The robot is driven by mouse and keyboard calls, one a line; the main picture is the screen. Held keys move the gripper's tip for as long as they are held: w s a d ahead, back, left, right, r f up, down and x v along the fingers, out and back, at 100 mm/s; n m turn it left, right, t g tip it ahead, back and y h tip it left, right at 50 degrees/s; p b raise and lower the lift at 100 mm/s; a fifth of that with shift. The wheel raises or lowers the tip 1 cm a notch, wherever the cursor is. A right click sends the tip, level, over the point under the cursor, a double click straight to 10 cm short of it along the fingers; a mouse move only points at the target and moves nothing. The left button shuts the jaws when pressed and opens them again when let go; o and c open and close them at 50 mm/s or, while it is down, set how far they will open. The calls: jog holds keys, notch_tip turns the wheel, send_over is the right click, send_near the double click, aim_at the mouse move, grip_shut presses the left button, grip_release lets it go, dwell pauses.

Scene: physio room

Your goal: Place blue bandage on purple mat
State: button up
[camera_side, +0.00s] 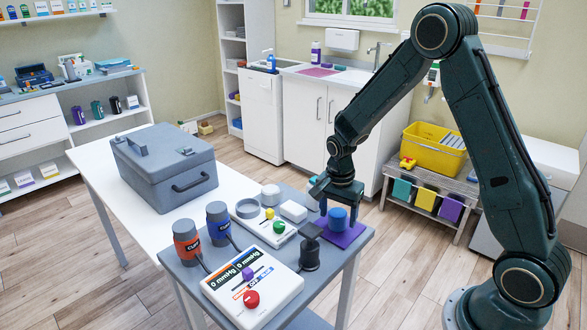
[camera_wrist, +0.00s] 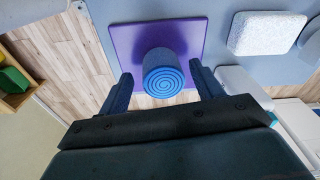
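The blue bandage (camera_side: 338,219) is a rolled cylinder standing upright on the purple mat (camera_side: 349,238). In the wrist view the bandage (camera_wrist: 163,72) shows its spiral end, with the mat (camera_wrist: 125,40) around and behind it. My gripper (camera_side: 339,205) is just above and around the bandage, pointing down. In the wrist view my gripper (camera_wrist: 161,76) is open, with one finger on each side of the bandage and a visible gap on both sides. The bandage's underside is hidden.
A black-topped post (camera_side: 310,252) stands left of the mat. A white device (camera_side: 263,230), a white block (camera_side: 293,211), two cuff cylinders (camera_side: 187,240) and a control box (camera_side: 252,290) crowd the grey table. A grey case (camera_side: 165,165) sits on the white table behind.

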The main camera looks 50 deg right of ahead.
aim_at(336, 216)
jog(key=shift+r, duration=0.1)
notch_tip(336, 216, up, 12)
jog(key=shift+a, duration=0.45)
dwell(0.4)
